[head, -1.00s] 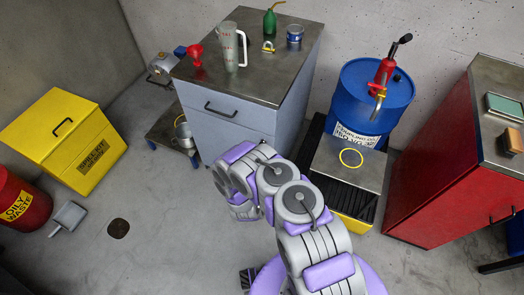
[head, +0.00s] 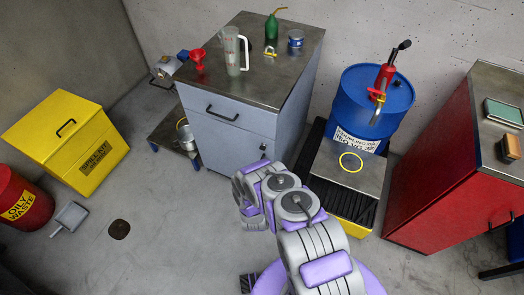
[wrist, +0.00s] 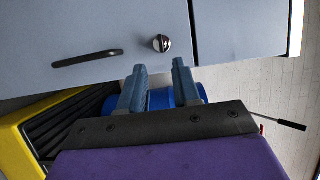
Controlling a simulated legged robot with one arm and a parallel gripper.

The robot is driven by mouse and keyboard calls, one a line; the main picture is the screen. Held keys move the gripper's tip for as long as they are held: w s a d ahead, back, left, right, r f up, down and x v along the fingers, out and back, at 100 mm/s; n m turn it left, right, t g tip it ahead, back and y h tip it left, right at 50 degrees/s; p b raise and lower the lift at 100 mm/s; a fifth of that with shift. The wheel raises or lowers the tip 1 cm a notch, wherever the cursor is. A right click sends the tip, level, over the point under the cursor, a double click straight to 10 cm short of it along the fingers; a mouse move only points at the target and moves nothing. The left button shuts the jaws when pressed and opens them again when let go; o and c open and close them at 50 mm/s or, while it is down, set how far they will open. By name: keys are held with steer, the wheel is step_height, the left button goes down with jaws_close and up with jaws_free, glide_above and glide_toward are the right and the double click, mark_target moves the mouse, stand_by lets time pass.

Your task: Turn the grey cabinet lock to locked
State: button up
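The grey cabinet (head: 230,138) stands at the back centre in the head view, with a drawer and a dark handle. Its lock (wrist: 161,43) is a small round metal knob on the grey front in the wrist view, beside a dark bar handle (wrist: 87,58). The lock also shows as a small dark spot in the head view (head: 263,147). Whether it is locked or unlocked I cannot tell. My gripper (wrist: 160,76) is open and empty, its two fingers pointing toward the panel just below the lock in the wrist view, apart from it. In the head view my arm hides the fingers.
A jug (head: 233,52), red funnel (head: 198,58), green oil can (head: 271,27) and blue tin (head: 296,39) stand on the cabinet top. A blue drum (head: 372,105) and red cabinet (head: 430,170) are at right. A yellow bin (head: 70,145) is at left.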

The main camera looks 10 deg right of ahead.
mark_target(263, 148)
steer(key=b+x, duration=0.1)
steer(key=x, duration=0.8)
steer(key=shift+w, duration=0.25)
jaws_close()
